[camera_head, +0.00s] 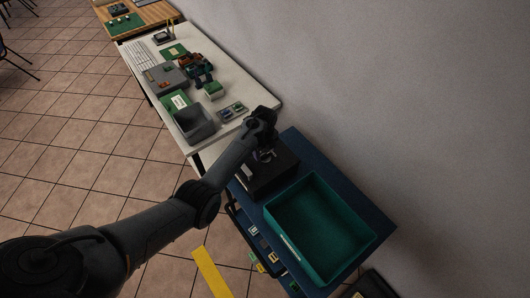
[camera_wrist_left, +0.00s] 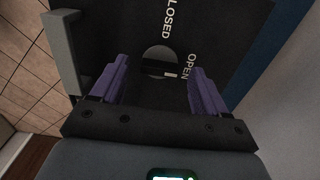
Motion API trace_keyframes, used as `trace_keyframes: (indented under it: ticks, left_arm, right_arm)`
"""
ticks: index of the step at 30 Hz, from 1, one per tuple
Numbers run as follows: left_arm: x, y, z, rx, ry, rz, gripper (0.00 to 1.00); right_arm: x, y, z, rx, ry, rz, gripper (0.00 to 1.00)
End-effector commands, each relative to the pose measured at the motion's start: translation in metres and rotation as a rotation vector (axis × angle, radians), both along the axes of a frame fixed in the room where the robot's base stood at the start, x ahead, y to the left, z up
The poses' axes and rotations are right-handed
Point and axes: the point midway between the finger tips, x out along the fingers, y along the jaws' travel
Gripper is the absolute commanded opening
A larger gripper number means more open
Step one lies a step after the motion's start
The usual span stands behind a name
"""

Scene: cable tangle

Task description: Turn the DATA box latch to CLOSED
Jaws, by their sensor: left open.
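The dark box (camera_head: 272,178) stands on the blue cart, beside the teal tray. In the left wrist view its black face (camera_wrist_left: 125,40) carries the printed words CLOSED and OPEN. A round grey latch (camera_wrist_left: 157,53) with a dark crossbar lies between the words; a small white mark on the bar is on the OPEN side. My left gripper (camera_head: 265,155) is above the box. In the wrist view its two purple fingers (camera_wrist_left: 160,88) are apart, one on each side of the latch, with nothing between them gripped. Whether the fingertips touch the face cannot be told. My right gripper is not in view.
The teal tray (camera_head: 318,228) looks empty on the blue cart (camera_head: 375,215). A grey handle-like bar (camera_wrist_left: 66,50) runs along the box's left side in the wrist view. A white table (camera_head: 236,82) with a grey bin (camera_head: 194,124) and electronics stands behind. A wall rises at right.

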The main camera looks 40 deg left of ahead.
Motion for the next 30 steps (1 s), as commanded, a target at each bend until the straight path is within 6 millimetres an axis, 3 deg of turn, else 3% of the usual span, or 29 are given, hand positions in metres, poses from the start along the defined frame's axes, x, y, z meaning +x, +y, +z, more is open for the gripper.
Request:
trace_keyframes:
  ticks: [6, 15, 26, 30]
  left_arm:
    - [0.0003, -0.0002, -0.0117, 0.001, -0.001, 0.001, 0.74]
    - [0.0001, -0.0003, -0.0126, 0.001, -0.001, 0.001, 0.73]
    - [0.0, -0.0002, -0.0126, 0.001, -0.001, 0.001, 0.18]
    - [-0.0001, -0.0002, -0.0124, 0.001, 0.0, 0.005, 0.18]
  right_arm:
    - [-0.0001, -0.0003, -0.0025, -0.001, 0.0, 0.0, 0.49]
    - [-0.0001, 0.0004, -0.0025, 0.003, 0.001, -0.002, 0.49]
    - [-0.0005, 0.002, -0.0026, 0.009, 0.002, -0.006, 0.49]
    - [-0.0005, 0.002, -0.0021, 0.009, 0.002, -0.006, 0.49]
